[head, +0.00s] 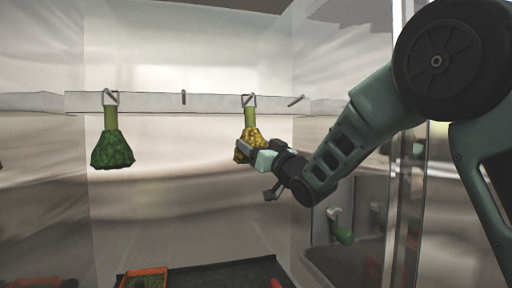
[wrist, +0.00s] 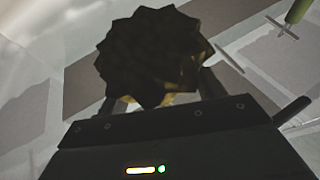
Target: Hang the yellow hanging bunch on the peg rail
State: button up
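The yellow hanging bunch (head: 249,134) has a green stem and a wire loop at its top. It is upright below the peg rail (head: 150,102), with the loop at a peg (head: 248,99). I cannot tell whether the peg carries its weight. My gripper (head: 255,153) is at the bunch's lower part, coming from the right, and covers some of it. In the wrist view the bunch (wrist: 155,58) looks dark and sits between the two fingers. Their tips are hidden behind it, so I cannot tell whether they grip it.
A green bunch (head: 112,148) hangs from the left peg. The peg between the bunches (head: 184,97) and the right one (head: 297,100) are bare. An orange-rimmed tray (head: 143,272) stands on the dark surface below. A glass panel edge (head: 392,200) stands at right.

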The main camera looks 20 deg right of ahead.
jog(key=shift+o, duration=1)
jog(key=shift+f, duration=0.1)
jog(key=shift+s+d+f, duration=0.1)
jog(key=shift+s, duration=0.15)
jog(key=b+v, duration=0.7)
jog(key=v, duration=1)
